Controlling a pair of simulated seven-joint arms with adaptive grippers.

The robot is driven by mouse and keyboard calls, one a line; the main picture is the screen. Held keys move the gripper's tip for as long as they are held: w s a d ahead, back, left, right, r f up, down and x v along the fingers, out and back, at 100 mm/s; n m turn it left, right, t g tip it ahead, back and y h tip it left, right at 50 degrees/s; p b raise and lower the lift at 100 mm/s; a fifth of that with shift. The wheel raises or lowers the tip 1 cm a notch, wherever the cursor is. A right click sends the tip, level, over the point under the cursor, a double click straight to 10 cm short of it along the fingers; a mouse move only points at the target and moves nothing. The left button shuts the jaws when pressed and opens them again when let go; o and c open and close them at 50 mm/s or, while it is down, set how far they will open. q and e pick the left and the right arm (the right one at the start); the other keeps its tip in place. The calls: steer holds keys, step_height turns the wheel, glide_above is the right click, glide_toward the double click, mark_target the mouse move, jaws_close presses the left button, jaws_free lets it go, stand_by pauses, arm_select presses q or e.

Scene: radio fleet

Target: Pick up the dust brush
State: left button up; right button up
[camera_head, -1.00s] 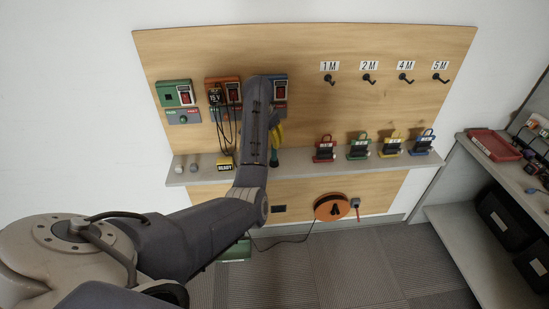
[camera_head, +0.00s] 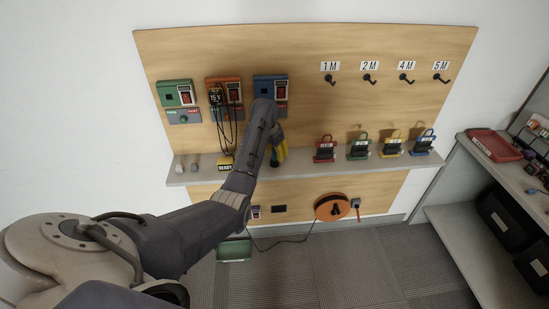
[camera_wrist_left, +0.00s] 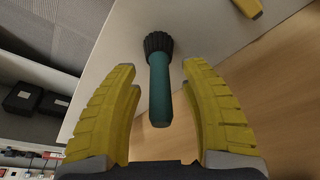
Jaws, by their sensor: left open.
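The dust brush (camera_wrist_left: 160,90) shows in the left wrist view, with a teal handle and a dark bristled head. It is on the pale shelf (camera_wrist_left: 125,55), its handle end pointing towards my gripper. My left gripper (camera_wrist_left: 162,75) is open, with its yellow fingers on either side of the brush and a visible gap to the handle on both sides. In the head view the left gripper (camera_head: 278,152) is over the shelf below the blue unit, partly behind my arm. The brush is mostly hidden there. My right gripper is not in view.
Several coloured radios, such as the red one (camera_head: 325,150), stand on the shelf to the right. An orange cable reel (camera_head: 331,207) is below the shelf. Black hooks (camera_head: 330,80) project from the board.

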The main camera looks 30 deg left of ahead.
arm_select(q)
steer(key=shift+w+f, duration=0.2)
steer(key=shift+f, duration=0.5)
jaws_close()
